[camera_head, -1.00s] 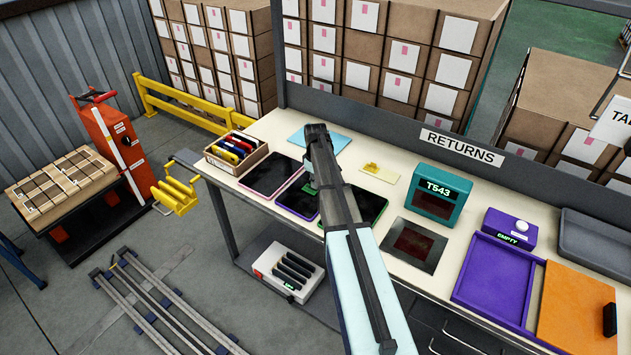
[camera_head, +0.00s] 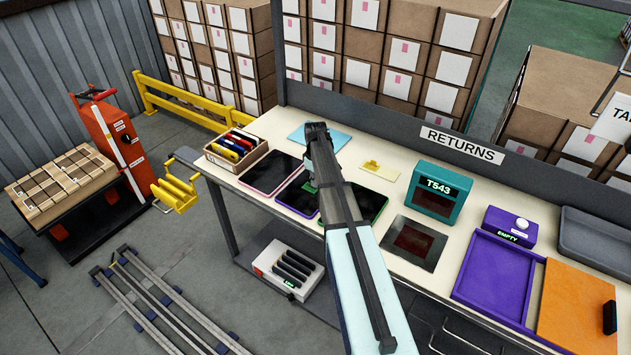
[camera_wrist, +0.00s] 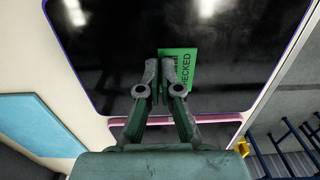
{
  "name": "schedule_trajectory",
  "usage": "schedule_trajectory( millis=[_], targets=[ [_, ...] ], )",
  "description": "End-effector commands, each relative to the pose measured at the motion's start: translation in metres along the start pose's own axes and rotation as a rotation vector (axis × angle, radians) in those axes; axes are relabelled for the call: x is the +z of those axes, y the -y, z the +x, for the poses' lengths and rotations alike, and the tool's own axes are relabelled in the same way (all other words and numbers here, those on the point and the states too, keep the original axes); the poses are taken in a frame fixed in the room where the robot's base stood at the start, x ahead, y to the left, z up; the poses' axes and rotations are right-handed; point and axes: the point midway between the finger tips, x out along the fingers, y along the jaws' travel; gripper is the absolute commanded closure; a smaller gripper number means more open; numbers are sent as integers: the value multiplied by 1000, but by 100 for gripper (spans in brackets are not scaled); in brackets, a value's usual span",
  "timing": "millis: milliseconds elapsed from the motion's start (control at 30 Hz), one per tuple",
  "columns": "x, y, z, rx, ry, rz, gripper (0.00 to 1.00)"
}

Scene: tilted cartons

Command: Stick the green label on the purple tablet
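The purple tablet (camera_head: 292,199), a dark slab with a purple rim, lies on the bench between a pink-rimmed and a green-rimmed tablet. In the wrist view its dark glossy screen (camera_wrist: 105,60) fills most of the picture. The green label (camera_wrist: 188,74), printed "CHECKED", shows over this screen. My gripper (camera_wrist: 161,68) has its fingertips nearly together at the label's left edge, shut on it. I cannot tell whether the label touches the screen. In the head view my arm hides part of the tablet, and the gripper (camera_head: 309,186) is small there.
The pink-rimmed tablet (camera_head: 268,172) and green-rimmed tablet (camera_head: 370,207) lie close on either side. A box of coloured items (camera_head: 209,157), a blue sheet (camera_head: 336,137), a cream pad with a yellow piece (camera_head: 384,174) and a teal T543 device (camera_head: 448,183) are also on the bench.

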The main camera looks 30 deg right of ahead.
Motion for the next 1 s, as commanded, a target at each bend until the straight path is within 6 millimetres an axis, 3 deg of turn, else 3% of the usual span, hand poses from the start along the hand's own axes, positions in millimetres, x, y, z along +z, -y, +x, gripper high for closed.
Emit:
schedule_trajectory(
  millis=[467, 500, 567, 1000],
  targets=[
    [0, 0, 2, 0, 0, 0, 100],
    [0, 0, 2, -1, 0, 0, 84],
    [0, 0, 2, 0, 0, 0, 65],
    [0, 0, -6, 1, -1, 0, 65]
  ],
)
